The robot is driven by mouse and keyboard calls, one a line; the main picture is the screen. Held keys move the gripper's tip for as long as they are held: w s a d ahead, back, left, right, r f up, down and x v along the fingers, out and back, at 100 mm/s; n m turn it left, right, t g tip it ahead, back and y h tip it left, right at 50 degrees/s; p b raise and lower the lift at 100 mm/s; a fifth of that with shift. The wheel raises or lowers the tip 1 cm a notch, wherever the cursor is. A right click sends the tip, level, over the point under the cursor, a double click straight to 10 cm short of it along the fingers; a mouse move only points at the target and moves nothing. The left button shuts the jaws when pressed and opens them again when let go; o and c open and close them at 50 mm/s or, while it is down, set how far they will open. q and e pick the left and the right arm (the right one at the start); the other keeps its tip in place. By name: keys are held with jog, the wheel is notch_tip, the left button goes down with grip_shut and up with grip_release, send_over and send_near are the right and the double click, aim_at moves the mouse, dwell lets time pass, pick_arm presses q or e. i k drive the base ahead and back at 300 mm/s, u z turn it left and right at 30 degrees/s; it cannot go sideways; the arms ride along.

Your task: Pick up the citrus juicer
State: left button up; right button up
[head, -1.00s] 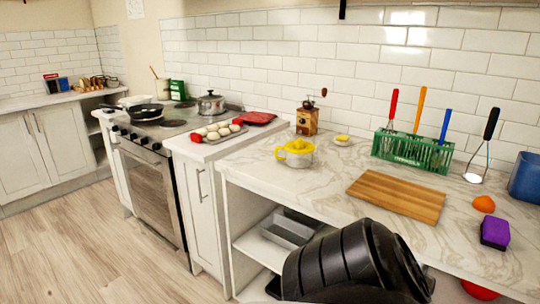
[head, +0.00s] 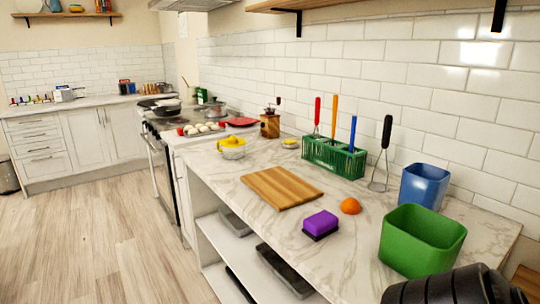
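The citrus juicer (head: 232,148) has a yellow top with a handle and a pale lower bowl. It stands upright on the marble counter (head: 222,173), near the counter's far left end, beyond the cutting board. Nothing touches it. A black part of my own arm shows at the bottom right corner, far from the juicer. Neither gripper's fingers are in the picture.
A wooden cutting board (head: 281,187), purple sponge (head: 320,223), orange (head: 350,206), green bin (head: 422,240) and blue bin (head: 425,184) are on the counter. A green utensil rack (head: 334,157) stands by the wall. Open floor (head: 105,235) lies left of the counter.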

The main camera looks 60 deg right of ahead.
aim_at(233, 147)
jog(key=u, duration=0.25)
jog(key=k, duration=0.15)
jog(key=z, duration=1.25)
